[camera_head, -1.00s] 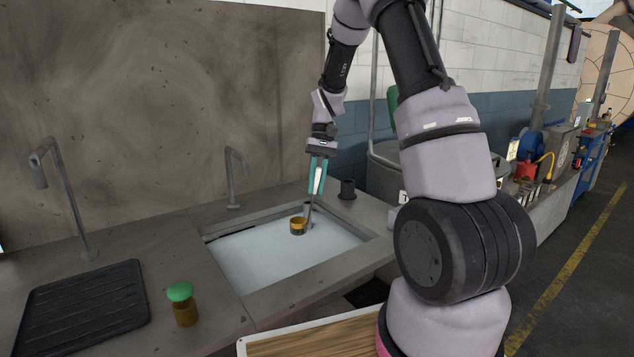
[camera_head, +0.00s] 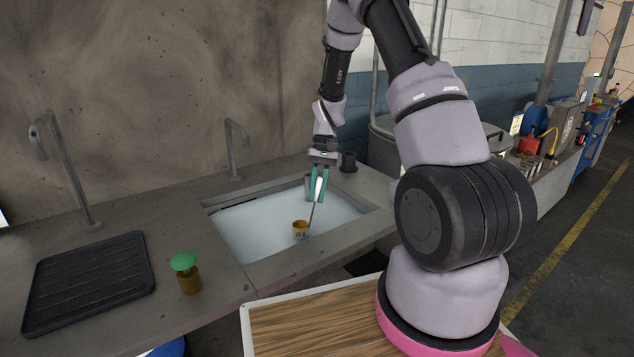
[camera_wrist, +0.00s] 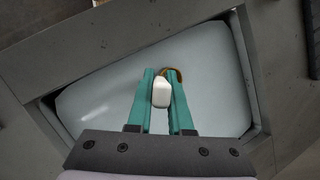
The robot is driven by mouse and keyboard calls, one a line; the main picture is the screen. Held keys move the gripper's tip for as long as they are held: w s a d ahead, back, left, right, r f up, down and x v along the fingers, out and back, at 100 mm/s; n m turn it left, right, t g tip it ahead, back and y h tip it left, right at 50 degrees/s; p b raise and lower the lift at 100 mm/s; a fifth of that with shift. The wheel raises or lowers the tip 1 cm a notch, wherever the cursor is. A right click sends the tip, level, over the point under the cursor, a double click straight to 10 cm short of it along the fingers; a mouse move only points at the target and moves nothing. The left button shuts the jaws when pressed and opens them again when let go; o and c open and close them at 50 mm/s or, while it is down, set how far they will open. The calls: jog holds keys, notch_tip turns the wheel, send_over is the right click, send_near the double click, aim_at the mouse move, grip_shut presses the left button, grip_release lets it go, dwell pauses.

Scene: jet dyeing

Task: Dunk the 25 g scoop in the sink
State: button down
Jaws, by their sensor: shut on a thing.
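My gripper (camera_head: 320,184), with teal fingers, is shut on the pale handle of the scoop and points down over the sink. The scoop has a small orange-brown cup (camera_head: 300,227) on a thin dark stem, low in the sink (camera_head: 245,268). The sink basin is filled with a pale blue-grey surface that looks like water. I cannot tell if the cup touches it. In the wrist view the white handle end (camera_wrist: 161,93) sits between the fingertips, and the cup (camera_wrist: 174,73) shows partly behind the right finger.
A brown jar with a green lid (camera_head: 187,274) stands on the counter left of the sink. A black ribbed mat (camera_head: 88,281) lies farther left. Taps (camera_head: 233,150) rise behind, and a dark cup (camera_head: 349,161) stands at the sink's back right corner.

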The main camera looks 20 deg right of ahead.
notch_tip(320, 180, down, 9)
dwell(0.6)
dwell(0.3)
jog(key=d, duration=0.1)
jog(key=w+d, duration=0.1)
jog(key=d, duration=0.1)
dwell(0.5)
jog(key=shift+a, duration=0.1)
jog(key=a, duration=0.1)
jog(key=s+a, duration=0.1)
jog(key=shift+a, duration=0.4)
dwell(0.4)
